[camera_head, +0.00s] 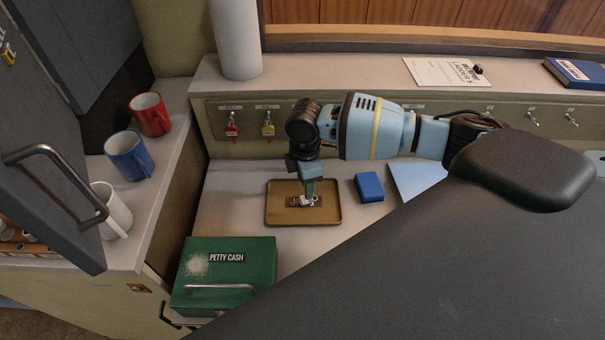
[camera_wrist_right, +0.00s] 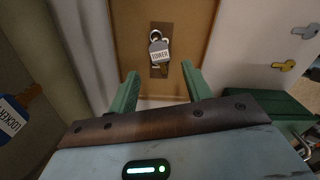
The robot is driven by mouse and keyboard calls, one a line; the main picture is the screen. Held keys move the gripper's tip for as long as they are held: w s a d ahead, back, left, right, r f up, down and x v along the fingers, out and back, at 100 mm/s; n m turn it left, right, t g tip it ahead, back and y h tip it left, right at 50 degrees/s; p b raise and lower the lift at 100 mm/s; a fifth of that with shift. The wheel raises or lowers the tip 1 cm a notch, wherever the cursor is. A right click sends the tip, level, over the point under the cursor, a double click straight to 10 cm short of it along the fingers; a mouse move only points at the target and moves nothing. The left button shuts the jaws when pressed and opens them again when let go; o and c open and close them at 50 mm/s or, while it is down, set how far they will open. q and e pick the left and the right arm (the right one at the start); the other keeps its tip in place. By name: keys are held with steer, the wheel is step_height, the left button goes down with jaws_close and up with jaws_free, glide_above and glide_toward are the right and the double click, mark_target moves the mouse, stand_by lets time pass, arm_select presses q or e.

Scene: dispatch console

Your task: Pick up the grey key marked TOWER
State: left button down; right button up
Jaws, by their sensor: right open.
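The grey key with its tag marked TOWER (camera_wrist_right: 159,50) lies on a brown patch in a shallow tan tray (camera_head: 272,217). In the head view the key (camera_head: 307,201) is partly hidden beneath my right gripper (camera_head: 309,189). The right gripper points down over the tray. In the right wrist view my right gripper (camera_wrist_right: 160,75) has its two green fingers apart, with nothing between them. The key lies ahead of the fingertips, roughly centred between them. My left gripper is not in view.
A green petty cash box (camera_head: 225,270) stands in front of the tray. A blue block (camera_head: 369,187) lies right of it. Red (camera_head: 232,130) and yellow (camera_head: 268,129) tagged keys hang on the panel behind. Mugs stand at left, including a blue mug (camera_head: 128,157).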

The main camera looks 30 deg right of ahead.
mark_target(304, 199)
step_height(304, 199, down, 3)
steer(key=shift+f+b, duration=0.2)
steer(key=shift+b, duration=0.45)
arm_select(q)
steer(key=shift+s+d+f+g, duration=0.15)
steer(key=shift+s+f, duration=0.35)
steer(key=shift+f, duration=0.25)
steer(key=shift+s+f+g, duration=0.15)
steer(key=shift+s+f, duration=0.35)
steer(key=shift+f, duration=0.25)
arm_select(e)
steer(key=shift+f, duration=1.35)
steer(key=c, duration=0.9)
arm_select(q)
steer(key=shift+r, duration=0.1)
arm_select(e)
steer(key=shift+o, duration=0.2)
steer(key=shift+r, duration=0.15)
